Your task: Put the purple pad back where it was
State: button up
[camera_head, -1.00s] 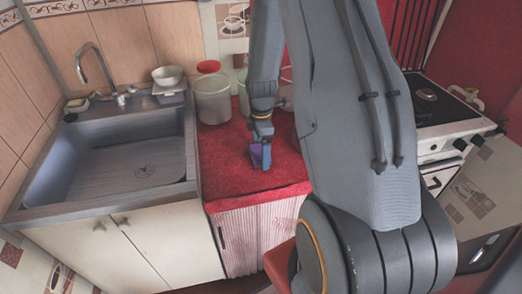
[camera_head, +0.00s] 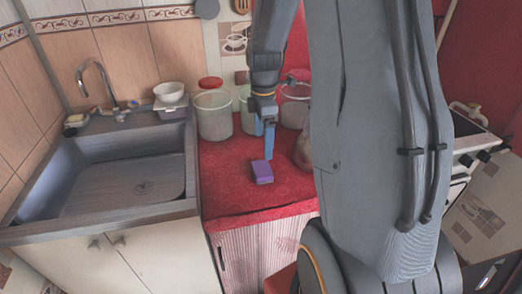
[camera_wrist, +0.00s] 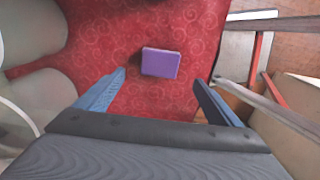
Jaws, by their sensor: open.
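The purple pad (camera_head: 262,172) lies on the red oilcloth counter (camera_head: 235,200), right of the sink. It also shows in the wrist view (camera_wrist: 160,63), lying flat on the patterned cloth beyond my fingertips. My gripper (camera_head: 266,138) is open and empty, just behind and above the pad in the head view. In the wrist view, my gripper's blue fingers (camera_wrist: 160,80) are spread wide apart, with nothing between them and the pad a little ahead.
The metal sink (camera_head: 130,170) is on the left, with a white bowl (camera_head: 168,92) at its back corner. Clear containers (camera_head: 213,118) stand at the back of the counter. The stove (camera_head: 468,135) is at right. The cloth's front left is clear.

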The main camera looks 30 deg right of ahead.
jog(key=s+a+r+m, duration=0.1)
jog(key=s+a+m, duration=1.3)
jog(key=s+a, duration=0.1)
jog(key=shift+a+r+m+t, duration=0.2)
jog(key=shift+r+m+t, duration=0.2)
